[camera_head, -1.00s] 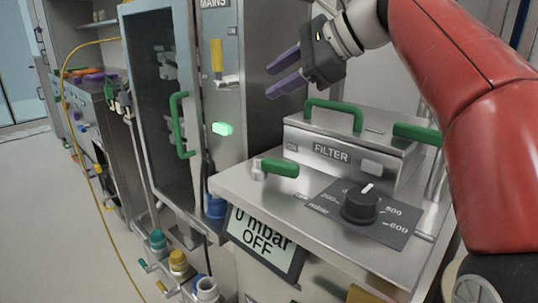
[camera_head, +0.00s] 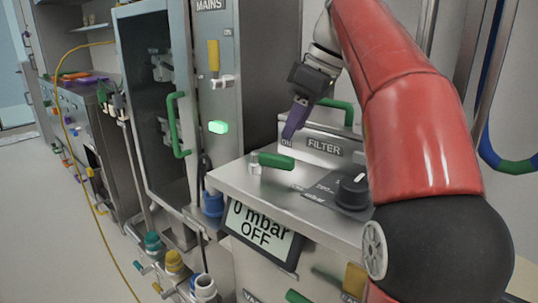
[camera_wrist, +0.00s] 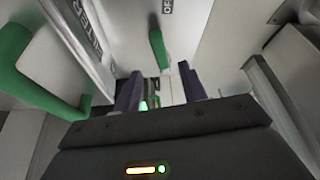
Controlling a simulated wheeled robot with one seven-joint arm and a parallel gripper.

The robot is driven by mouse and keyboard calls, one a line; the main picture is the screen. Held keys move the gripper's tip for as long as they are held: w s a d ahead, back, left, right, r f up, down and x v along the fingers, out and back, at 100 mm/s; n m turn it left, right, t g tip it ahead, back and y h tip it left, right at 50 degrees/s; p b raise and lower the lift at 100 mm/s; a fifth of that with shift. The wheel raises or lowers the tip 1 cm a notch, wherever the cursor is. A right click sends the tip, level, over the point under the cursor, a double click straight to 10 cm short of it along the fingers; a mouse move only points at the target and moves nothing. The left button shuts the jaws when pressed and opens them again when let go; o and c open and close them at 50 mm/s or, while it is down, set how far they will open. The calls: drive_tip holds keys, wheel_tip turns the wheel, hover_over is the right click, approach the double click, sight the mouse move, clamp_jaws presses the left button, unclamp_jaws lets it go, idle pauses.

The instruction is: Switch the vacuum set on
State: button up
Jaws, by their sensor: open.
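The vacuum set (camera_head: 232,183) is a steel box with a sloped display (camera_head: 262,238) reading "0 mbar OFF". A green lever (camera_head: 277,161) lies across its top, pointing right from a metal pivot. The lever also shows in the wrist view (camera_wrist: 157,47), beyond the fingers, near a partly cut-off "OF" label. My gripper (camera_head: 290,134), with purple fingers, is above and just behind the lever, pointing down. In the wrist view my gripper (camera_wrist: 158,74) is open, its two fingers apart with no object held. The lever appears apart from the fingers.
A filter box (camera_head: 323,147) with a green handle (camera_head: 337,108) stands behind the lever. A black dial (camera_head: 353,190) is to the right, partly behind my arm. A cabinet (camera_head: 150,60) with a green handle and a lit green light (camera_head: 218,127) stand left.

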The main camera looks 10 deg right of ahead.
sight(281, 156)
drive_tip(key=b+x, duration=0.2)
drive_tip(key=x, duration=0.5)
drive_tip(key=shift+f, duration=0.35)
clamp_jaws()
